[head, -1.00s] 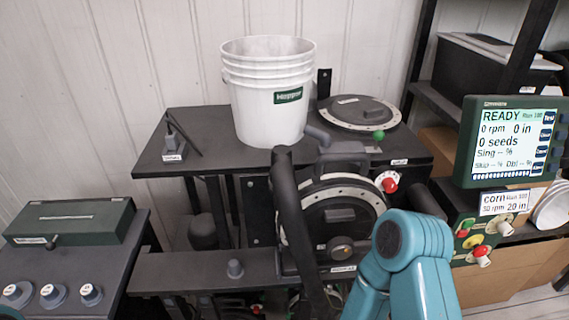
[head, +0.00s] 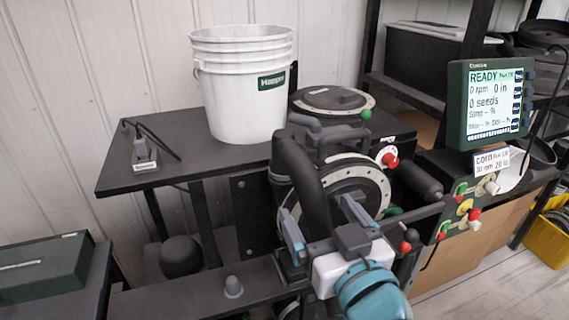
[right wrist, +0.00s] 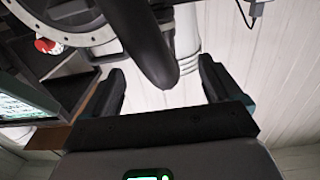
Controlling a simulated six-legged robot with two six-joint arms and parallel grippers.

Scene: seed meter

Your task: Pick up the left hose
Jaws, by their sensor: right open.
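The left hose (head: 300,170) is a thick black tube that curves down along the left front of the round seed meter (head: 362,187). In the right wrist view the hose (right wrist: 150,50) hangs down between the two fingers. My right gripper (head: 322,225) is open, with one finger to each side of the hose's lower part. In the right wrist view a gap shows between the hose and each finger of the gripper (right wrist: 163,82). The lower end of the hose is partly hidden by the gripper in the head view. My left gripper is not in view.
A white bucket (head: 243,100) stands on the black table (head: 125,172) behind the hose. A red knob (head: 390,160) is on the meter's right. A display (head: 488,100) and a control panel (head: 462,212) stand further right. A grey peg (head: 233,287) sticks up at front left.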

